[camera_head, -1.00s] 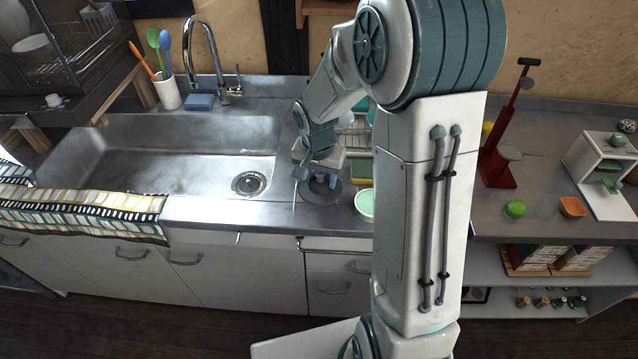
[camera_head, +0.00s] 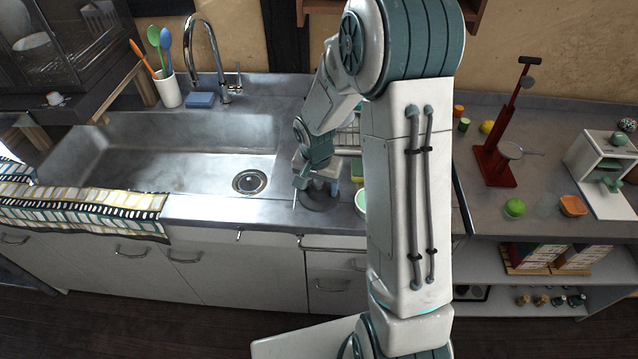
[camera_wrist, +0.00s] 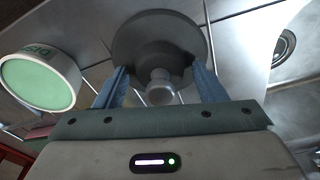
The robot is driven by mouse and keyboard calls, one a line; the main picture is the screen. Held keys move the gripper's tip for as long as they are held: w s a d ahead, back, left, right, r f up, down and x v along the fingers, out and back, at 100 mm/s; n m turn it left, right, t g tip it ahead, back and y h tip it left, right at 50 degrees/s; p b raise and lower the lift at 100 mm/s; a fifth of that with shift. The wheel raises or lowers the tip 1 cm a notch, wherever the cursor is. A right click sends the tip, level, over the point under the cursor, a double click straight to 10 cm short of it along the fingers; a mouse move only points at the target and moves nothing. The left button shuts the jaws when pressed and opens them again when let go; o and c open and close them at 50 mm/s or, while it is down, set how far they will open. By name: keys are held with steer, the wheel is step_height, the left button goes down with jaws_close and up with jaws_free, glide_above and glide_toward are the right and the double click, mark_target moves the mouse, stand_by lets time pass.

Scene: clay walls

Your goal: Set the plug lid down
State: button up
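The plug lid (camera_wrist: 135,35) is a dark grey disc with a short, paler knob (camera_wrist: 159,88), seen in the wrist view. In the head view the lid (camera_head: 318,201) shows on the metal counter right of the sink, partly hidden by my arm. It appears to lie flat there. My gripper (camera_wrist: 161,75) is just above it, with its two blue fingers on either side of the knob. Gaps show between each finger and the knob, so the gripper is open. In the head view the gripper (camera_head: 318,187) is small and partly hidden.
A round white tub with a green top (camera_wrist: 40,82) stands close to the lid, and shows beside my arm (camera_head: 360,201). The sink (camera_head: 100,150) with its drain (camera_head: 249,182) lies left. A dish rack (camera_head: 346,138) stands behind. The counter's front edge is close.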

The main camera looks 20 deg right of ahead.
mark_target(317, 183)
steer(key=shift+r, duration=0.1)
steer(key=r, duration=0.7)
steer(key=s+r, duration=0.1)
steer(key=r, duration=0.3)
steer(key=shift+a, duration=0.35)
steer(key=s+r+n+t, duration=0.1)
steer(key=s+r+n, duration=0.2)
steer(key=s, duration=0.6)
steer(key=s+r+n, duration=0.3)
steer(key=s+r, duration=0.2)
steer(key=s, duration=0.5)
steer(key=shift+s+d+r+n+t+y, duration=0.2)
steer(key=shift+s+d+n+t+y, duration=0.1)
steer(key=shift+d+t+y, duration=0.1)
